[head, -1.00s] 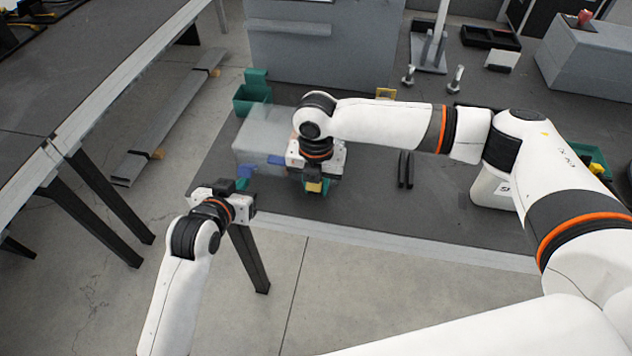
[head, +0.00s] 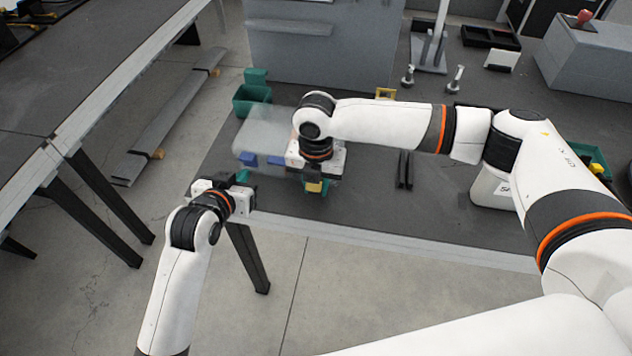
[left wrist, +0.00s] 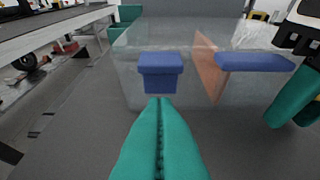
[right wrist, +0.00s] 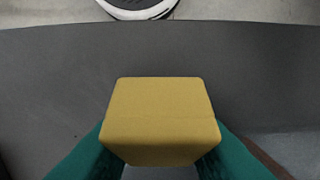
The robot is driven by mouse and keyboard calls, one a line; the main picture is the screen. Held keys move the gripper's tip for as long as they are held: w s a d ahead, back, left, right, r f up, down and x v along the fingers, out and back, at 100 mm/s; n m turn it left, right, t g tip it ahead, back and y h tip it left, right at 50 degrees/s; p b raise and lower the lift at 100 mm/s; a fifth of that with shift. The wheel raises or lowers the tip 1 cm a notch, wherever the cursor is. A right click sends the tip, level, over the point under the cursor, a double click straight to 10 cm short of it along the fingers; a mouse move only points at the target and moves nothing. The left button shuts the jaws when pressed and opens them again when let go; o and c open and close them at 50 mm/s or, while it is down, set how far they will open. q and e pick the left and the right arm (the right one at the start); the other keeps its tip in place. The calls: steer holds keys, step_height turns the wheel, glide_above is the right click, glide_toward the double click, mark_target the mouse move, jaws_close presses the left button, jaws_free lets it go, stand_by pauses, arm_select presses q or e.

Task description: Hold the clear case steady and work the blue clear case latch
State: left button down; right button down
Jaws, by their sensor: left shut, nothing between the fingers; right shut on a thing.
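The clear case (head: 268,128) stands on the dark tabletop, partly hidden by my right arm in the head view. In the left wrist view, its see-through front (left wrist: 125,85) carries two blue latches. The left blue latch (left wrist: 160,75) hangs down against the front. The right blue latch (left wrist: 253,62) sticks out. My left gripper (head: 243,177) is shut and empty, its teal fingertips (left wrist: 158,102) just below the left latch; contact is unclear. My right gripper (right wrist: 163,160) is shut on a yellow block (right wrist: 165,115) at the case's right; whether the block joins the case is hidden.
A teal bin (head: 252,98) stands behind the case at the left. A grey cabinet (head: 315,50) is at the back. Two dark bars (head: 405,168) lie right of my right gripper. The tabletop's front edge (head: 400,232) runs close below; floor lies beyond.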

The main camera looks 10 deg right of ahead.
arm_select(q)
steer(key=shift+v, duration=3)
arm_select(e)
steer(key=c, duration=1)
jaws_free()
